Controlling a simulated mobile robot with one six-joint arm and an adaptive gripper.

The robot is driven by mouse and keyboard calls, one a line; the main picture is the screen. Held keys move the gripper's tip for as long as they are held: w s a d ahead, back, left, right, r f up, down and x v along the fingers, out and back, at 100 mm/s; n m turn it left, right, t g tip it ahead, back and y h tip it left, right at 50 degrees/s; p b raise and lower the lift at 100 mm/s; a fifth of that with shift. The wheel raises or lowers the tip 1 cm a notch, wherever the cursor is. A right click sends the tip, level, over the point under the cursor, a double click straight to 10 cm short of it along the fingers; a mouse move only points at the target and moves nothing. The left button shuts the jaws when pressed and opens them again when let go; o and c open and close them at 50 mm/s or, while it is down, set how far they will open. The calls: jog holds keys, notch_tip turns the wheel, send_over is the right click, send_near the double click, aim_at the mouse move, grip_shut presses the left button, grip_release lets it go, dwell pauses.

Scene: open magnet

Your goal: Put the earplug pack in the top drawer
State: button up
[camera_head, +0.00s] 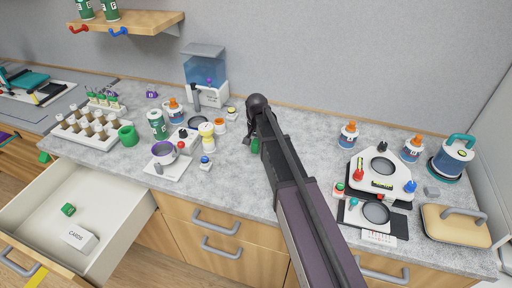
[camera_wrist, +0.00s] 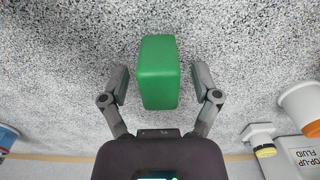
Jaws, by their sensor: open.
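A green rounded block, likely the earplug pack (camera_wrist: 157,72), lies on the speckled counter in the wrist view. My gripper (camera_wrist: 160,82) is open, with one finger on each side of it and a gap showing at both sides. In the head view my gripper (camera_head: 250,138) is low over the middle of the counter, and part of the green pack (camera_head: 255,147) shows beside it; my arm hides the rest. The open top drawer (camera_head: 134,193) is at the lower left. It holds a small green item (camera_head: 68,209) and a white box marked CARDS (camera_head: 79,237).
White instruments (camera_head: 381,175) and a tan case (camera_head: 455,226) stand at right. A wall shelf (camera_head: 150,20) is at upper left.

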dwell(0.3)
jog(key=c, duration=1)
jog(key=shift+r, duration=0.1)
notch_tip(320, 180, up, 4)
jog(key=p, duration=0.4)
jog(key=s, duration=0.5)
jog(key=s+d, duration=0.1)
jog(key=s, duration=0.4)
jog(key=s+d+p, duration=0.1)
jog(key=s, duration=0.4)
jog(key=shift+s+d+r, duration=0.2)
jog(key=shift+s+r, duration=0.2)
